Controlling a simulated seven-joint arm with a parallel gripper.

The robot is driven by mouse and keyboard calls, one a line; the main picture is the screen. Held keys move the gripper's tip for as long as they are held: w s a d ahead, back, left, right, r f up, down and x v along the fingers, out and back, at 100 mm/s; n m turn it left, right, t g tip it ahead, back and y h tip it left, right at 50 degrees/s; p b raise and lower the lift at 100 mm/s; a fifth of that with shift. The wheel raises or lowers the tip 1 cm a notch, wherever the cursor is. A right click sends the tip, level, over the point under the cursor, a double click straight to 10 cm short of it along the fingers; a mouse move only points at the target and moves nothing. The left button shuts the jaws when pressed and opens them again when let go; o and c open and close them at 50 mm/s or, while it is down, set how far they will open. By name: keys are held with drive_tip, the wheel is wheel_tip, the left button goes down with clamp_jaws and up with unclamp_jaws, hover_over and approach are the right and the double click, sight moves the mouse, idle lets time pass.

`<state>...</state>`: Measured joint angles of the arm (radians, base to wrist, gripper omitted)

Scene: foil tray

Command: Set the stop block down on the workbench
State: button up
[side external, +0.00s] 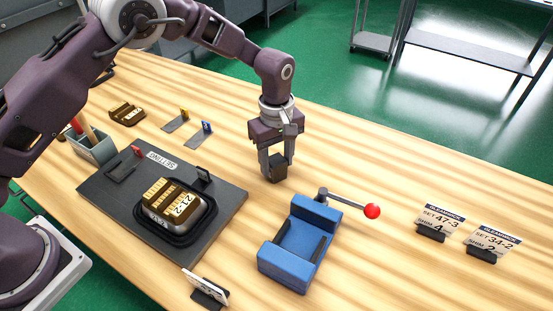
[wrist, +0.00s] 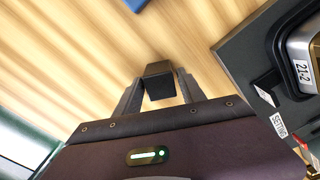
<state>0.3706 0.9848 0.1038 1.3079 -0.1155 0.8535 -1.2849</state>
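The stop block is a small dark block (side external: 278,168) held between the fingers of my gripper (side external: 276,160). In the wrist view the block (wrist: 159,82) sits between both fingertips (wrist: 158,88), which press on its sides.
The dark setting plate (side external: 98,187) with a metal tray (side external: 205,222) holding brass pieces is at left. A blue vise (side external: 284,267) with a red-knobbed lever (side external: 372,211) is in front. Two label cards (side external: 440,219) stand at right. The wood behind is clear.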

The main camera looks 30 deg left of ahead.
sight(276, 160)
drive_tip(key=shift+r, duration=0.1)
drive_tip(key=shift+r, duration=2.15)
drive_tip(key=o, duration=0.6)
drive_tip(key=shift+c, duration=0.2)
drive_tip(key=shift+r, duration=2)
